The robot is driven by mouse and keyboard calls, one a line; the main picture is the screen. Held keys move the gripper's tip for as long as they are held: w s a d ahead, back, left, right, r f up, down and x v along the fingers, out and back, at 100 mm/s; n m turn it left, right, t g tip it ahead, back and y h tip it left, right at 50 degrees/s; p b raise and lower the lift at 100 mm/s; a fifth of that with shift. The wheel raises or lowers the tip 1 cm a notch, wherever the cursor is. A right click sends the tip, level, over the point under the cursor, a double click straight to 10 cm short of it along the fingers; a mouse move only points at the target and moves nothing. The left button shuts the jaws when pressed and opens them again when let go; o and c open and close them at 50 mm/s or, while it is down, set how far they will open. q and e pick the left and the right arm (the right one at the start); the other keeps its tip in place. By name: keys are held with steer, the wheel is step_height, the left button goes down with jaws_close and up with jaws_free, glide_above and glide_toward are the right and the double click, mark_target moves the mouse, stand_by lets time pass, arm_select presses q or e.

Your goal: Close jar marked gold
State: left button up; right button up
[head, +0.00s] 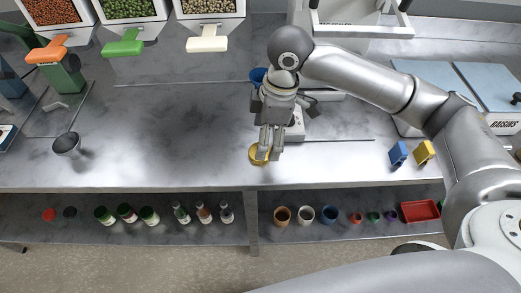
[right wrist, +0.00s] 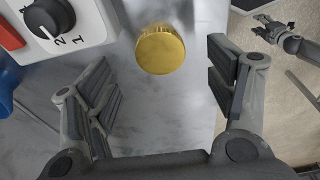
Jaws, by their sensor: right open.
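A round gold lid (head: 256,156) with a ridged rim is near the front edge of the metal counter. The right wrist view shows its flat gold top (right wrist: 160,52); whether a jar is under it I cannot tell. My right gripper (head: 268,150) points down just above and behind it in the head view, hiding part of it. In the right wrist view its fingers (right wrist: 165,88) are spread and empty, with the lid beyond the tips. My left gripper (right wrist: 266,26) appears small over the floor in the right wrist view; it is not in the head view.
A white device with a dial (right wrist: 50,20) and a blue cup (head: 258,75) stand close behind my right gripper. Blue (head: 398,153) and yellow (head: 424,152) items are at right. Bottles and small pots line the lower shelf (head: 240,232).

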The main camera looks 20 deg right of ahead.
steer(key=f, duration=0.2)
steer(key=a+f, duration=0.1)
steer(key=f, duration=0.1)
steer(key=shift+w+f, duration=0.2)
steer(key=shift+f, duration=0.05)
steer(key=c, duration=0.8)
